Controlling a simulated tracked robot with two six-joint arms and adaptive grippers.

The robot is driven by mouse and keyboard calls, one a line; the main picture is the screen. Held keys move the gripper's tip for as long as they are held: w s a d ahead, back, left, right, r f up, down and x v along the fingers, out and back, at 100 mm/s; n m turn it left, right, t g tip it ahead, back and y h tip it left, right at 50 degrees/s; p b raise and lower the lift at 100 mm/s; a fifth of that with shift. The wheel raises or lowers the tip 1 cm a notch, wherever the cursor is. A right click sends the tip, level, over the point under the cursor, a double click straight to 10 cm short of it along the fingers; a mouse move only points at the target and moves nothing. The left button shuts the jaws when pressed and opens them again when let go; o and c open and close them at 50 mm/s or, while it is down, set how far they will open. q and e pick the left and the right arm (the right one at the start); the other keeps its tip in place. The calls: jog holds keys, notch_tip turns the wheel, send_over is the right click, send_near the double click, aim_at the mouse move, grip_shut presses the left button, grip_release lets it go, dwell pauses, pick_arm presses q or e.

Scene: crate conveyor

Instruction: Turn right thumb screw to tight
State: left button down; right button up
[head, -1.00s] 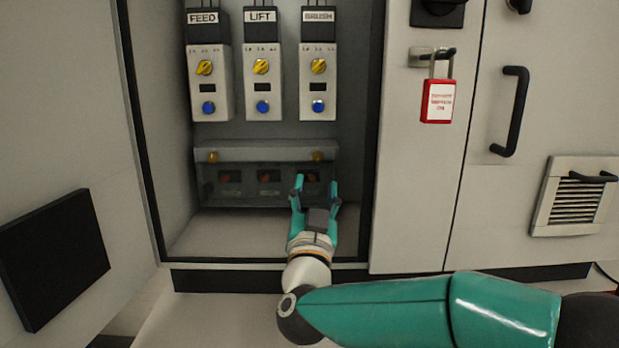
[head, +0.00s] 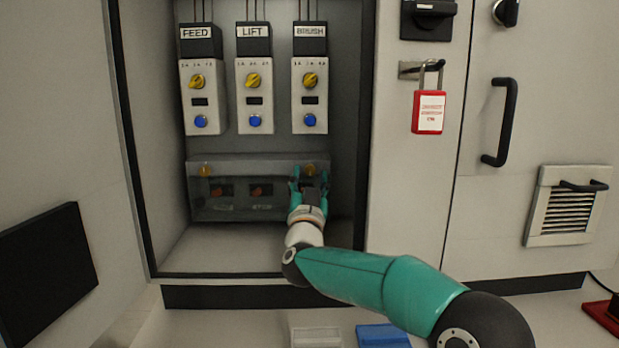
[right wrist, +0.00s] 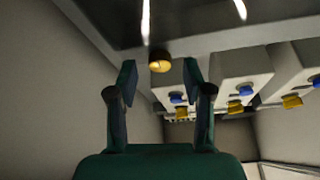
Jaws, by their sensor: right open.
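The right thumb screw (head: 310,170) is a small brass knob at the top right of the clear-fronted cover (head: 240,208) low in the open cabinet. In the right wrist view the brass screw (right wrist: 160,62) is just beyond the fingertips and between them in the picture. My right gripper (head: 309,176) is open, its teal fingers pointing at the cover just below the screw; they also show in the right wrist view (right wrist: 158,72). I cannot tell whether a finger touches it. The left thumb screw (head: 205,170) is at the cover's top left. My left gripper is not in view.
Above the cover are the FEED (head: 202,97), LIFT (head: 254,97) and BRUSH (head: 310,95) modules with yellow knobs and blue buttons. A red padlock (head: 429,112) hangs on the door at right. A blue tray (head: 382,335) and a pale tray (head: 316,336) lie below.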

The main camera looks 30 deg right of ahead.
jog(key=shift+w+d+r, duration=0.1)
jog(key=shift+w+d, duration=0.15)
jog(key=shift+w, duration=0.1)
grip_shut()
